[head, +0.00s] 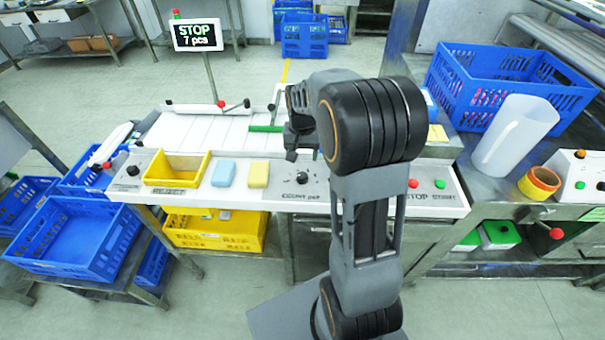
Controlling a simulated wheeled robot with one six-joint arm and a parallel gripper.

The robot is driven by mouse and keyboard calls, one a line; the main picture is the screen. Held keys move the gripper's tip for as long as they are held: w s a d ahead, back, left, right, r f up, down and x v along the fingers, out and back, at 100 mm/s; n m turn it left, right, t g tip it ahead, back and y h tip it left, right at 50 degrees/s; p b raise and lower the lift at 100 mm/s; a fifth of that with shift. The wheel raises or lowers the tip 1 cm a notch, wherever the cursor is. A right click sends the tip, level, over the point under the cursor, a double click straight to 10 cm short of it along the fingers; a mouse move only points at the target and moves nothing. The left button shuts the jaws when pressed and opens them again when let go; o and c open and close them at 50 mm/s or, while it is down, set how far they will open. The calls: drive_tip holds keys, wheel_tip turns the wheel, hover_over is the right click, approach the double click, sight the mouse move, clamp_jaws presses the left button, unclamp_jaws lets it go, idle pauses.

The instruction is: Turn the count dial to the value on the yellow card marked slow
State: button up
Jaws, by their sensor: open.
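The count dial (303,178) is a small dark knob on the white front panel (240,188), above a label that seems to read COUNT. Its setting is too small to read. My gripper (292,153) is just above and behind the dial, apart from it as far as I can see; it is open and empty, and my arm hides part of it. A small yellow card (438,133) lies to the right of my arm; no writing on it can be read. The display (198,36) shows STOP and 7 pcs.
On the panel are a yellow tray (176,168), a light blue block (223,173), a pale yellow block (258,174) and, at right, red (413,184) and green (440,184) buttons.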

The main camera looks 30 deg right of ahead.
sight(302, 175)
wheel_tip(302, 175, down, 9)
drive_tip(key=shift+f, duration=0.1)
idle(0.3)
drive_tip(key=c, duration=0.9)
